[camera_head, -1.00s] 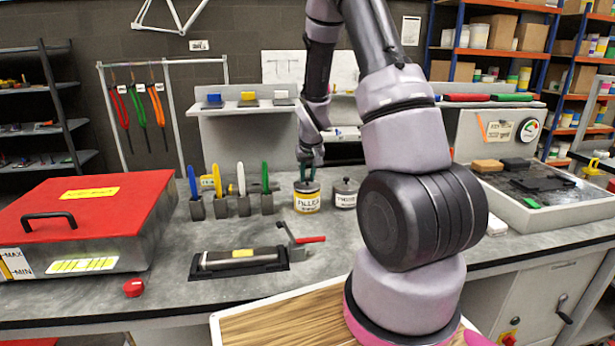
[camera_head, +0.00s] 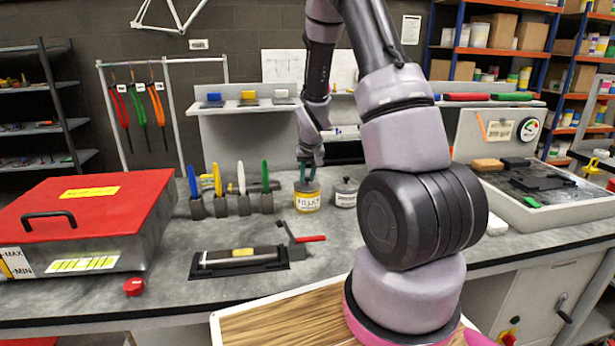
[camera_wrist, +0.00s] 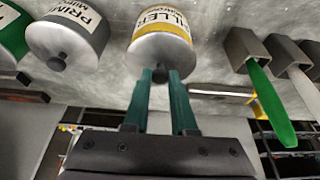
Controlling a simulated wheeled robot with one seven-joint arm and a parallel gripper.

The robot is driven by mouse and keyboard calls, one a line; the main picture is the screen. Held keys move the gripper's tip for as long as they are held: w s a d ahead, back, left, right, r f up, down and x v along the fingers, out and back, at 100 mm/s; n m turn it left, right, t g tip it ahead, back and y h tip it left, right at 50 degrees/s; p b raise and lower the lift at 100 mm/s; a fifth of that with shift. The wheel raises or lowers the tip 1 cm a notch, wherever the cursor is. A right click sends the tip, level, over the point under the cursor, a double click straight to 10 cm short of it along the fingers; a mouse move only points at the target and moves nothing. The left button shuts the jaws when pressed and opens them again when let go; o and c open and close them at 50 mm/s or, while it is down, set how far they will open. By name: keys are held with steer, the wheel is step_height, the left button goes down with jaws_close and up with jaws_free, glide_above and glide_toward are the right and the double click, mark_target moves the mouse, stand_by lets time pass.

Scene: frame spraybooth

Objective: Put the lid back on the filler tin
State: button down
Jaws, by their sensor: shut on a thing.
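The filler tin (camera_head: 307,201), with its yellow and white label, stands upright on the bench. It also shows in the wrist view (camera_wrist: 163,24). Its grey lid (camera_head: 307,187) is on top of the tin; the lid's flat face and dark knob show in the wrist view (camera_wrist: 158,54). My gripper (camera_head: 306,177) is above the tin, its green fingers (camera_wrist: 160,76) shut on the lid's knob. The lid looks level and in line with the tin. I cannot tell whether it is fully seated.
The primer tin (camera_head: 345,193) stands close to the right with its lid on. Holders with coloured-handled tools (camera_head: 243,203) stand to the left. A roller tray (camera_head: 240,262) and a red-handled tool (camera_head: 304,240) lie in front. A red-lidded box (camera_head: 90,215) is at far left.

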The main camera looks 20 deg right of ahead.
steer(key=shift+c, duration=0.8)
jaws_free()
steer(key=shift+r, duration=3.55)
